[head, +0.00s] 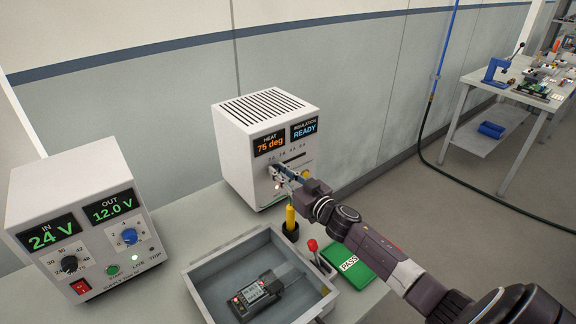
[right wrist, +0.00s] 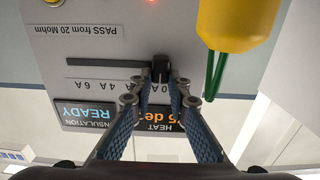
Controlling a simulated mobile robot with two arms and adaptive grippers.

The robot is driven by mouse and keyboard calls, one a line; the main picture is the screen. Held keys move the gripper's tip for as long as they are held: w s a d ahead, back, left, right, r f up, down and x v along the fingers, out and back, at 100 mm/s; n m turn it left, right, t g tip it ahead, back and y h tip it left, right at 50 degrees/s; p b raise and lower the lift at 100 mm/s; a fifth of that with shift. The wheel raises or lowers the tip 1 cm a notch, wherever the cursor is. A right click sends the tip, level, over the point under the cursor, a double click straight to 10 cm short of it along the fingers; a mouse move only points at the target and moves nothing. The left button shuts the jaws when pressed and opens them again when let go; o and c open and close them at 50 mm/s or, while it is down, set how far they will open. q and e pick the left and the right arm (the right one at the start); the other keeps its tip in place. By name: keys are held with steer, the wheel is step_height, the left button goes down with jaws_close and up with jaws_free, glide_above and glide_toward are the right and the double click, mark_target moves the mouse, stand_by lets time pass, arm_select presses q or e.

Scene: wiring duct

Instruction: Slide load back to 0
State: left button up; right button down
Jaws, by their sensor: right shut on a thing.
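The load slider is on the front of the white tester box (head: 233,152). Its slot (right wrist: 100,63) runs along a scale marked in amps; 0 A, 4 A and 6 A are readable in the right wrist view, which sees the panel upside down. The black slider knob (right wrist: 160,70) is at the slot's 0 A end. My right gripper (head: 277,172) is at the box front. Its two fingertips (right wrist: 161,82) are shut on the knob, one on each side. The displays read HEAT 75 deg (head: 269,144) and INSULATION READY (head: 304,129). My left gripper is out of view.
A yellow probe (head: 291,217) stands upright below my right gripper. A grey tray (head: 205,284) holds a handheld meter (head: 257,294). A red-knobbed lever (head: 312,245) and a green PASS plate (head: 350,262) are beside it. A power supply (head: 75,190) stands left.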

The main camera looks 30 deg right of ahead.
steer(key=shift+a, duration=0.2)
steer(key=c, duration=2.2)
jaws_free()
steer(key=o, duration=0.4)
steer(key=shift+a, duration=0.15)
steer(key=shift+c, duration=0.2)
steer(key=s+d, duration=0.1)
steer(key=s, duration=1.1)
